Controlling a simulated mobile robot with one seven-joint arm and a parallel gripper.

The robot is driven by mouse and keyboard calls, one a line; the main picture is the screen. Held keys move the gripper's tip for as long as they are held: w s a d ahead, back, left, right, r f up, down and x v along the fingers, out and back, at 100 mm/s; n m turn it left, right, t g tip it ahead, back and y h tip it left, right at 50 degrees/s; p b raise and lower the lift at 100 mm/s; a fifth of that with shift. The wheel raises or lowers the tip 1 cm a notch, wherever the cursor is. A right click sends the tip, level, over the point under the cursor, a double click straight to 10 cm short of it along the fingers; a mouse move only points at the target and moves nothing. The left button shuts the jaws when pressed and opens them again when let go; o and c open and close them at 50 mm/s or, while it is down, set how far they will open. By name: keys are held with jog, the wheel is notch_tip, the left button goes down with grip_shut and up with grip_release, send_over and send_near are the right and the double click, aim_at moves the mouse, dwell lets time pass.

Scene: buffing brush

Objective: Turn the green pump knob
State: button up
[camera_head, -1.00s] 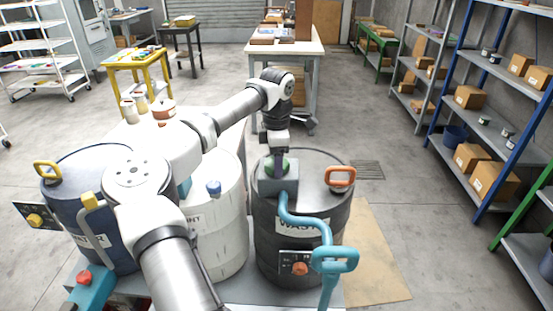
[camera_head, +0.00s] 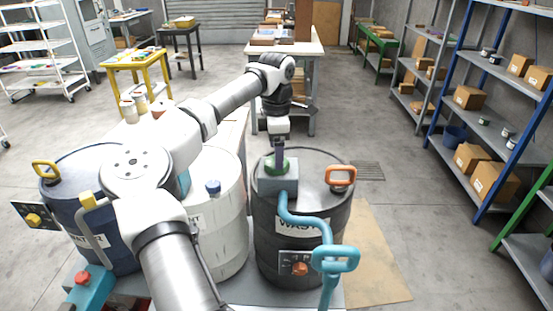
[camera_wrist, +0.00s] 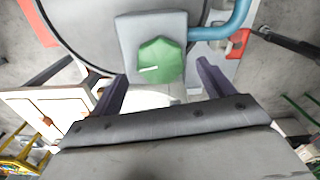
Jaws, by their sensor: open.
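The green pump knob (camera_wrist: 160,60) sits on a grey pump box (camera_wrist: 128,32) and has a white mark pointing to the left in the wrist view. In the head view the knob (camera_head: 270,166) is on the pump box (camera_head: 278,183) atop the dark waste barrel (camera_head: 262,215), partly hidden by my fingers. My gripper (camera_head: 279,154) points down over the knob. In the wrist view my gripper's fingers (camera_wrist: 162,70) are spread wide, one toward each side of the knob, with visible gaps. Nothing is between them in their grip.
A blue pipe (camera_head: 300,219) runs from the pump box to a blue handle (camera_head: 335,259). An orange handle (camera_head: 340,175) stands on the barrel lid. A white barrel (camera_head: 225,220) and a blue barrel (camera_head: 75,205) stand to the left.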

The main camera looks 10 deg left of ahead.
notch_tip(320, 180, up, 11)
jog(key=b, duration=0.1)
jog(key=shift+f, duration=0.15)
